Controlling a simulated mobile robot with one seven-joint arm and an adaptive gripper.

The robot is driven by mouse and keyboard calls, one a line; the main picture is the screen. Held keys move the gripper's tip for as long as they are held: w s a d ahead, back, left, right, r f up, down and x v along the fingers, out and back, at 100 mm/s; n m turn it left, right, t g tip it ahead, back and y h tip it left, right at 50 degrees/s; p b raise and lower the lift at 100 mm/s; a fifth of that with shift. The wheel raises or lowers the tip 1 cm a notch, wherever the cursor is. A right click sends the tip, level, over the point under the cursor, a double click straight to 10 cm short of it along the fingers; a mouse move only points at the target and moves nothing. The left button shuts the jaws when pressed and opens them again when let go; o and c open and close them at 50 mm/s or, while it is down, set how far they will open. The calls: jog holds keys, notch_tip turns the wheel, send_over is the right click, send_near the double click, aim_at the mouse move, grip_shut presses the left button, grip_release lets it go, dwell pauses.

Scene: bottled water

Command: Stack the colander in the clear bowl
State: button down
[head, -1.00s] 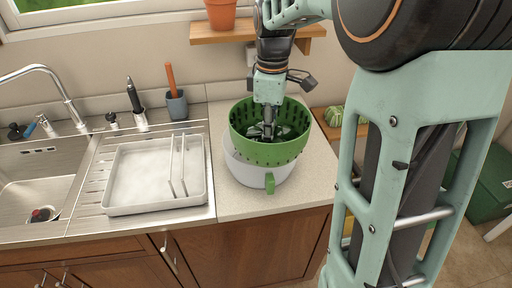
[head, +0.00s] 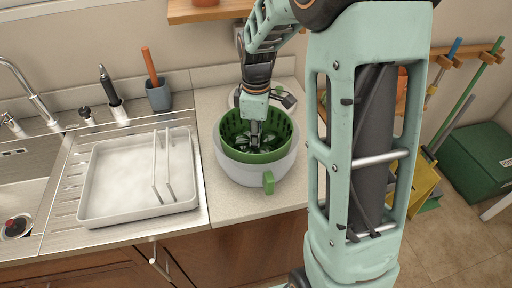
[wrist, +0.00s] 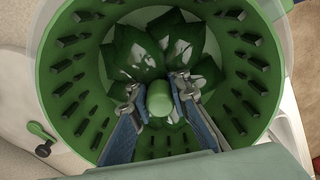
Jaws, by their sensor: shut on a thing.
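The green colander (head: 262,157) has slotted walls and sits inside the clear bowl (head: 238,175), its rim a little above the bowl's. The bowl is whitish, with a green handle at the front, and stands on the counter. My gripper (head: 254,142) reaches down into the colander from above. In the wrist view my gripper (wrist: 160,100) has its fingers on either side of the colander's green centre post, shut on it. Dark green leaves (wrist: 138,52) lie in the colander (wrist: 77,70). Whether the colander touches the bowl's bottom is hidden.
A white tray (head: 115,205) with upright white bars stands on the drainer left of the bowl. The sink (head: 18,200) is farther left. A grey cup (head: 158,97) stands at the back. The counter's front edge is close before the bowl.

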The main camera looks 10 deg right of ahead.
jog(key=shift+f, duration=1.5)
jog(key=shift+f+b, duration=0.3)
jog(key=shift+f, duration=0.15)
jog(key=c, duration=1.8)
grip_release()
jog(key=shift+r, duration=0.15)
notch_tip(320, 180, up, 13)
jog(key=shift+f+p, duration=0.15)
jog(key=shift+p, duration=0.3)
